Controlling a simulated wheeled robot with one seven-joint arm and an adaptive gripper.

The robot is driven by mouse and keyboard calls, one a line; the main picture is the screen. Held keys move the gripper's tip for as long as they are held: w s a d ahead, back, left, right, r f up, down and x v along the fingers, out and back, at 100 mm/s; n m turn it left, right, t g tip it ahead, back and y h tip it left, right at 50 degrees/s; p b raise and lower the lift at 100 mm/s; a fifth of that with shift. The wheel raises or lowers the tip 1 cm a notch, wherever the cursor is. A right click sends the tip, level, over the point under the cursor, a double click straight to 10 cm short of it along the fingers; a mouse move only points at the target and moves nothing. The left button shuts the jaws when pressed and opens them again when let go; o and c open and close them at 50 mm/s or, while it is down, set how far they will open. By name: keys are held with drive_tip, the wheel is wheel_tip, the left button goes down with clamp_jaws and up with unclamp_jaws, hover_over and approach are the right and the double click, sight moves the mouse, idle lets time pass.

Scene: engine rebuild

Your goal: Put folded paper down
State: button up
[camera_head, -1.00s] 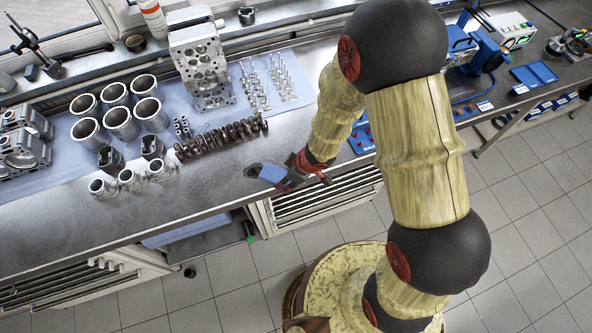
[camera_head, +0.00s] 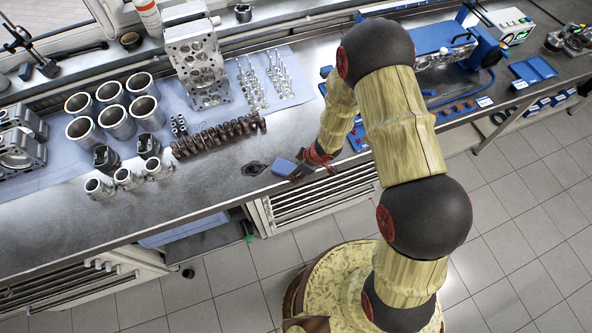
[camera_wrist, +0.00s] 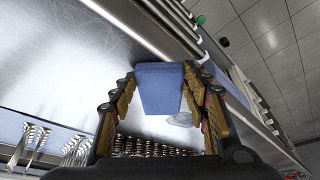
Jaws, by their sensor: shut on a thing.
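The folded paper (camera_head: 284,167) is a small blue block-like piece at the tip of my gripper (camera_head: 297,172). It is over the front part of the metal bench (camera_head: 225,180) in the head view. In the wrist view the blue folded paper (camera_wrist: 160,88) sits between the two yellow-and-black fingers of my gripper (camera_wrist: 160,92), which are shut on it. The bench top shows behind it. I cannot tell how high it is above the bench.
A dark flat part (camera_head: 254,168) lies on the bench just left of the paper. Blue trays (camera_head: 533,72) lie to the right.

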drive_tip(key=o, duration=1.2)
drive_tip(key=p+v, duration=0.3)
drive_tip(key=v, duration=0.9)
drive_tip(key=shift+p, duration=0.35)
